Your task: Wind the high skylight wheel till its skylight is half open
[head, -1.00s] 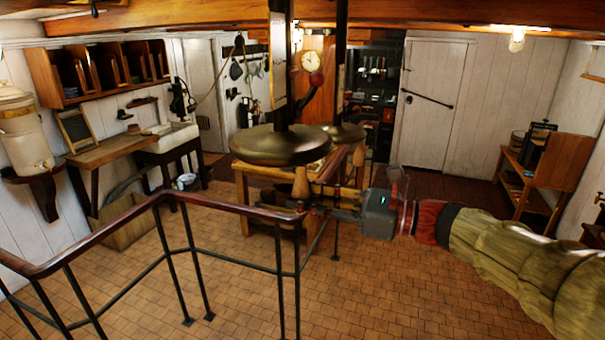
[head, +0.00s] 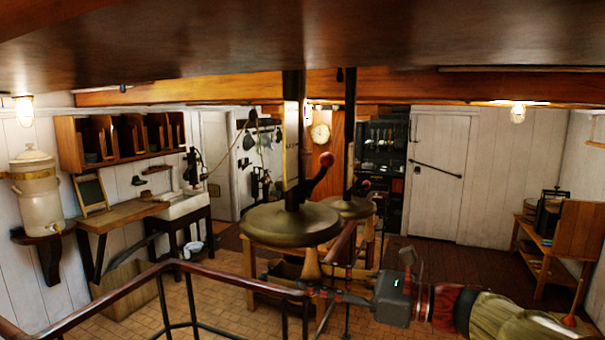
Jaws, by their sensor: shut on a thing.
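Two brass wheels hang level on dark posts from overhead. The near wheel (head: 290,226) is larger in view, with a red-knobbed lever (head: 318,172) above it and a pale scale on its post. A wooden handle (head: 311,264) points down from its near rim. My gripper (head: 314,291) is shut on the lower end of this handle, reaching in from the right. The far wheel (head: 347,208) is partly hidden behind the near one. The skylight itself is not recognisable in view, so its opening cannot be told.
A wooden handrail (head: 215,276) on dark posts runs across the front left, close to my gripper. A dark overhead surface (head: 300,40) fills the top. Floor (head: 225,290) shows between the rail and the table.

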